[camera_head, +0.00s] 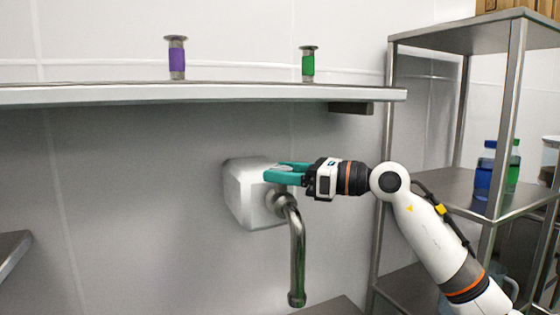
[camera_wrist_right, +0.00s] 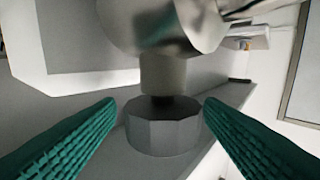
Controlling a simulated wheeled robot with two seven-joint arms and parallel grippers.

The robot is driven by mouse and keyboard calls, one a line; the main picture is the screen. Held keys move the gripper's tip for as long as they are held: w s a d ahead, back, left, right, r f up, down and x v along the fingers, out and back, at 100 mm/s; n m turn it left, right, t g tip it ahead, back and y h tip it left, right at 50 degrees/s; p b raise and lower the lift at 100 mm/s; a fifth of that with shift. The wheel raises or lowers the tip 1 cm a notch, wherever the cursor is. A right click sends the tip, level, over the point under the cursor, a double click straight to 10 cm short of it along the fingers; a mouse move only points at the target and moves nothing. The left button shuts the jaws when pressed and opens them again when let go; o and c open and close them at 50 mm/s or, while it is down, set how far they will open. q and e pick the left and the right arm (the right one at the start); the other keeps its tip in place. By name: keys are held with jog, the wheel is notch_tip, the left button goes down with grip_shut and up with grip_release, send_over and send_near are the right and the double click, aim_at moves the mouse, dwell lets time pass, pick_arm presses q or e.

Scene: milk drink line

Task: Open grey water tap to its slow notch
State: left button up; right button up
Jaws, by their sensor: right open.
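The grey water tap (camera_head: 297,250) has a metal spout that bends downward from a white wall block (camera_head: 243,195). Its grey faceted knob (camera_wrist_right: 163,135) shows in the right wrist view, on a short stem below the shiny tap body (camera_wrist_right: 172,25). My right gripper (camera_head: 272,173) reaches in from the right at the tap's top, in front of the white block. In the right wrist view its teal fingers (camera_wrist_right: 159,103) are open, one on each side of the stem and knob, with visible gaps. In the head view the fingers hide part of the tap. My left gripper is out of view.
A steel shelf (camera_head: 200,95) runs above the tap, with a purple-banded piece (camera_head: 177,58) and a green-banded piece (camera_head: 308,63) on it. A metal rack (camera_head: 512,100) with blue (camera_head: 484,172) and green (camera_head: 514,168) bottles stands at right. Space left of the block is clear.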

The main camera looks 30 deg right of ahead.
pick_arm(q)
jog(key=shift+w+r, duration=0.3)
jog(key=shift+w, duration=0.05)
pick_arm(e)
jog(key=shift+w+a, duration=0.25)
jog(key=shift+a, duration=0.15)
jog(key=c, duration=1)
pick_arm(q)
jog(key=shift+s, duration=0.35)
pick_arm(e)
jog(key=shift+o, duration=0.2)
